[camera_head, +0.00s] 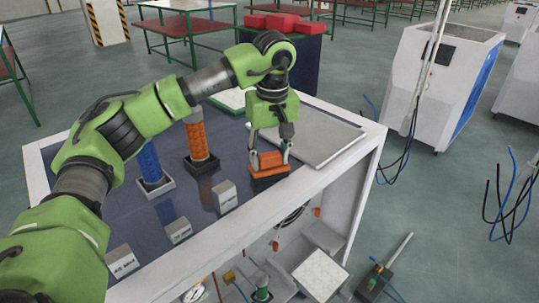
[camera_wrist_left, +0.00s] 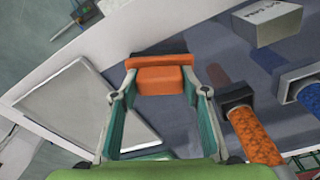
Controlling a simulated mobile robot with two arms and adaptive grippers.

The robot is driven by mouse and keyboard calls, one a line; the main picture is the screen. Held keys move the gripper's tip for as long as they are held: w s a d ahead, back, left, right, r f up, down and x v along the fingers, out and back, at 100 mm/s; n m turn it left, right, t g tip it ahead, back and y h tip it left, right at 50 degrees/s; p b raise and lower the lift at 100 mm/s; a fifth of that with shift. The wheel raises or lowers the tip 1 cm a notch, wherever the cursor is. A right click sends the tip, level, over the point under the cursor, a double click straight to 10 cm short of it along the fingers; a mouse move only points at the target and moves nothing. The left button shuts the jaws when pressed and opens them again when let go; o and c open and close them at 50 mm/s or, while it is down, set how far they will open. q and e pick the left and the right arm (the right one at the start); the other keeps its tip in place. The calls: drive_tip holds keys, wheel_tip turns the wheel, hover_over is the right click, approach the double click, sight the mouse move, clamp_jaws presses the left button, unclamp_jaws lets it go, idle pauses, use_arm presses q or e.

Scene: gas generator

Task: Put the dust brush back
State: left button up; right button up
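The dust brush (camera_head: 269,170) is an orange block with a wider orange bar at its lower end. My left gripper (camera_head: 269,158) points down over the dark tabletop, near its front right edge. Its two fingertips lie on either side of the block and look closed against it. In the left wrist view the brush (camera_wrist_left: 165,78) sits between the fingertips of this gripper (camera_wrist_left: 163,85). I cannot tell if the brush touches the tabletop. My right gripper is in neither view.
Several small labelled blocks (camera_head: 225,197) line the front edge. A grey flat panel (camera_head: 318,140) lies right. Parts (camera_head: 320,275) fill the open space below.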

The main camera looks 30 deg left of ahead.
sight(270, 154)
use_arm(q)
drive_tip(key=o, duration=0.4)
drive_tip(key=shift+a, duration=0.1)
drive_tip(key=shift+c, duration=0.2)
drive_tip(key=shift+r, duration=0.1)
drive_tip(key=r, duration=0.1)
drive_tip(key=r+b, duration=0.1)
drive_tip(key=r, duration=0.3)
drive_tip(key=shift+d+r, duration=0.1)
drive_tip(key=shift+d, duration=0.15)
wheel_tip(270, 154, up, 7)
drive_tip(key=shift+s+d, duration=0.25)
drive_tip(key=shift+s, duration=0.15)
